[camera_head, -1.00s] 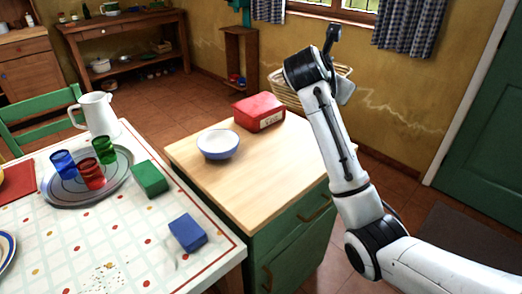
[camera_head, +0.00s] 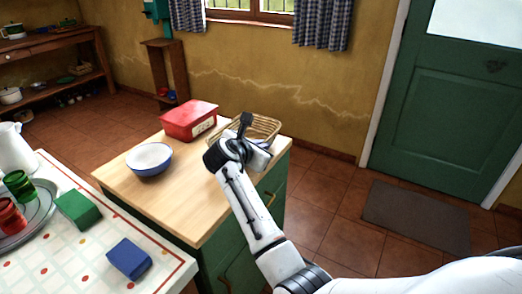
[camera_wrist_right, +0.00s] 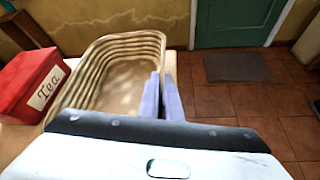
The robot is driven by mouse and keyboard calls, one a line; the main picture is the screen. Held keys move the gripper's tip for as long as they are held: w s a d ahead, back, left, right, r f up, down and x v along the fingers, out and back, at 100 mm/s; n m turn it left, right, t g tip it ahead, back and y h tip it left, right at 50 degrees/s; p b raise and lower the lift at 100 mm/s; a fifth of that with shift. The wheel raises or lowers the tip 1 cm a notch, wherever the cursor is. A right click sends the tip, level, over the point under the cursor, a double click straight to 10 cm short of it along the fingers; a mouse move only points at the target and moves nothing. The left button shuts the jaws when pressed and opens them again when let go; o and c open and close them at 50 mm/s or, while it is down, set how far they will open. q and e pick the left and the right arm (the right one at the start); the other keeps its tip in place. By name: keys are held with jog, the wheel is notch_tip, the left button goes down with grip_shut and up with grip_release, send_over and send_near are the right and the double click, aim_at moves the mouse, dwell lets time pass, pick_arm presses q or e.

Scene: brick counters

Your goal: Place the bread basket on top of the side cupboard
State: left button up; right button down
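The bread basket (camera_head: 262,124), a pale wicker tray with ribbed sides, is at the back right of the side cupboard's wooden top (camera_head: 190,195), beside the red tin. In the wrist view the basket (camera_wrist_right: 108,42) fills the left centre and looks level. My right gripper (camera_head: 257,153) is at the basket's near right side. Its two fingers (camera_wrist_right: 162,97) are close together on the basket's right wall, shut on it. In the head view my wrist hides part of the basket, so I cannot tell whether its base touches the top. My left gripper is not in view.
A red tin labelled "Tea" (camera_head: 189,120) stands left of the basket. A blue-and-white bowl (camera_head: 149,158) is at the cupboard's left. A table with a green box (camera_head: 78,210) and a blue box (camera_head: 128,258) is at the lower left. The cupboard top's front is clear.

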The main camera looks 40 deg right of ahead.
jog(key=shift+f, duration=0.4)
jog(key=shift+f, duration=0.1)
jog(key=c, duration=2.4)
grip_release()
jog(key=shift+f, duration=0.15)
jog(key=o, duration=0.4)
jog(key=shift+a+r, duration=0.15)
jog(key=shift+r, duration=0.15)
jog(key=p+v, duration=0.1)
jog(key=v, duration=1)
jog(key=shift+s+a+r, duration=0.15)
jog(key=shift+s+a, duration=0.1)
